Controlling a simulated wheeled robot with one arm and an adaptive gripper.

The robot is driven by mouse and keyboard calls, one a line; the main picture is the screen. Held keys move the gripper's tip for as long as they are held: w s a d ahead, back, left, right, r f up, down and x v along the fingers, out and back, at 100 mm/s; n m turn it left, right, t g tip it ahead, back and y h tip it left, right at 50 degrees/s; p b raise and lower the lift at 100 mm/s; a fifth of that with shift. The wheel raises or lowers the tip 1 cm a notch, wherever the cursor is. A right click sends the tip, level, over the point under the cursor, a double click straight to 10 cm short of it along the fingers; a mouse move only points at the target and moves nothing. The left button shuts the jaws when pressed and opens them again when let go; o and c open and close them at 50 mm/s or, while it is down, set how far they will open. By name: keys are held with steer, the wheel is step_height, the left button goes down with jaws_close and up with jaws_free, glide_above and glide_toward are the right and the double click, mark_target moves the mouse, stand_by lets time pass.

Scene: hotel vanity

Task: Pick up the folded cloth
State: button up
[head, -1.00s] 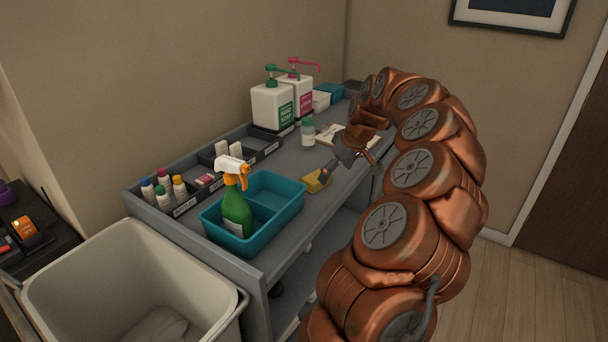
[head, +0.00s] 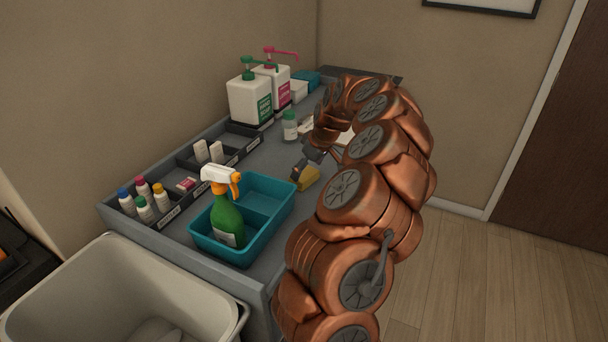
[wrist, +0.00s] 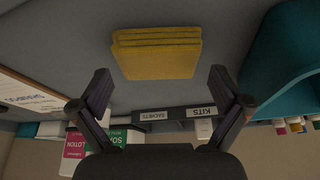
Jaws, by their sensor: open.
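The folded cloth is yellow. In the wrist view the folded cloth (wrist: 157,53) lies flat on the grey top, ahead of and between my fingers, apart from both. In the head view the cloth (head: 308,179) shows just right of the teal caddy, partly hidden by my gripper (head: 305,165). In the wrist view my gripper (wrist: 160,92) is open and empty, its two dark fingers spread on either side of the cloth's width.
A teal caddy (head: 272,228) with a green spray bottle (head: 228,218) stands close to the cloth. A white bin (head: 75,285) is at front left.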

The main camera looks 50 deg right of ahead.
mark_target(304, 173)
steer(key=shift+p+x, duration=0.45)
steer(key=shift+x, duration=0.95)
steer(key=shift+c, duration=0.3)
steer(key=c, duration=0.6)
steer(key=shift+c, duration=0.2)
step_height(304, 173, up, 10)
steer(key=b, duration=0.3)
